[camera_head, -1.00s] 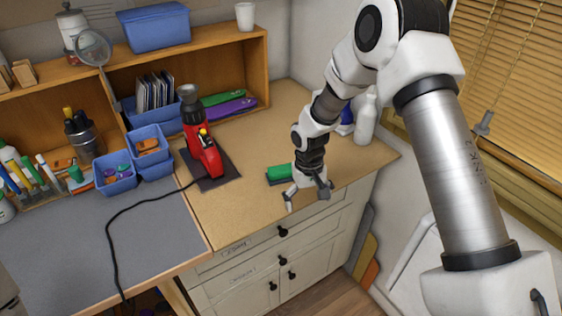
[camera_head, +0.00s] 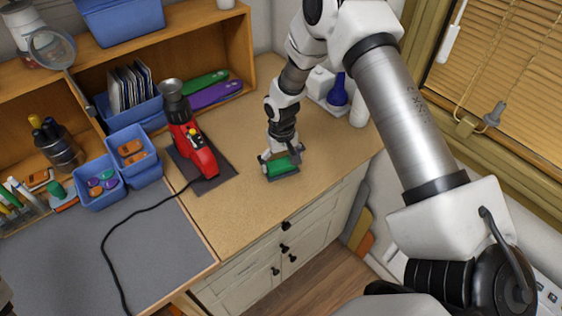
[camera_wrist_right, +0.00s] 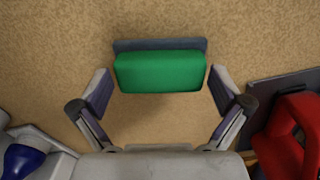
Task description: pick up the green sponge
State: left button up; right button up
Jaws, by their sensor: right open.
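The green sponge (camera_head: 281,168) lies on the wooden cabinet top, on a dark grey base, near the front edge. In the right wrist view the sponge (camera_wrist_right: 160,71) is at the upper middle, with its dark base (camera_wrist_right: 160,44) showing along its far side. My right gripper (camera_head: 280,160) is at the sponge. In the right wrist view its two fingers (camera_wrist_right: 160,92) are spread, one on each side of the sponge's near part, with small gaps. Nothing is held.
A red heat tool (camera_head: 197,145) stands on a dark mat left of the sponge, its black cord running over the grey mat. A white tray (camera_head: 325,92) with a blue bottle (camera_head: 338,92) stands behind. Blue bins (camera_head: 133,150) sit further left. Cabinet top around the sponge is clear.

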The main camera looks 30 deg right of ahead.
jog(key=shift+w+f, duration=0.4)
jog(key=shift+f, duration=0.15)
jog(key=shift+s+r, duration=0.1)
jog(key=shift+s, duration=0.05)
jog(key=shift+c, duration=0.4)
jog(key=shift+s+r, duration=0.2)
jog(key=shift+s, duration=0.1)
jog(key=c, duration=0.6)
jog(key=shift+w+f, duration=0.1)
jog(key=shift+w, duration=0.05)
